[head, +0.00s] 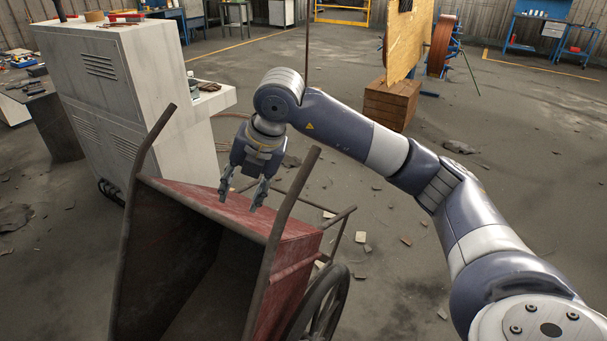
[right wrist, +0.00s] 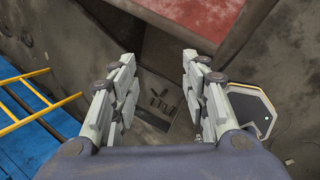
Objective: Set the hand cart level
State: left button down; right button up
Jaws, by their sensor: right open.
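The hand cart (head: 292,268) stands tilted in the lower left of the head view. Its red tub opens toward me, and its two dark handles (head: 281,205) point up. A spoked wheel (head: 322,308) shows at its right side; its lower part is cut off by the frame. My right gripper (head: 239,203) is open and empty, pointing down just above or behind the tub's upper edge; I cannot tell if it touches. In the right wrist view, the open fingers (right wrist: 158,60) frame dark floor, with a red panel (right wrist: 195,15) of the cart beyond. My left gripper is out of view.
A grey machine cabinet (head: 105,85) stands close to the cart's left handle. A wooden crate (head: 391,104) and an upright board (head: 407,40) stand farther back. Small debris (head: 361,237) lies on the floor.

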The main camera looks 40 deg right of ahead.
aim_at(304, 171)
jog(key=s+d+r+m+h, duration=0.1)
jog(key=d+r+m+h, duration=0.15)
jog(key=d, duration=0.45)
jog(key=d+r+m+h, duration=0.2)
jog(key=d+r+h, duration=0.1)
jog(key=d, duration=0.4)
jog(key=shift+g, duration=0.3)
jog(key=p+x, duration=0.3)
jog(key=x, duration=0.6)
jog(key=shift+f, duration=0.3)
jog(key=shift+w+d+f, duration=0.1)
jog(key=shift+w+f, duration=0.15)
jog(key=shift+f, duration=0.35)
grip_shut()
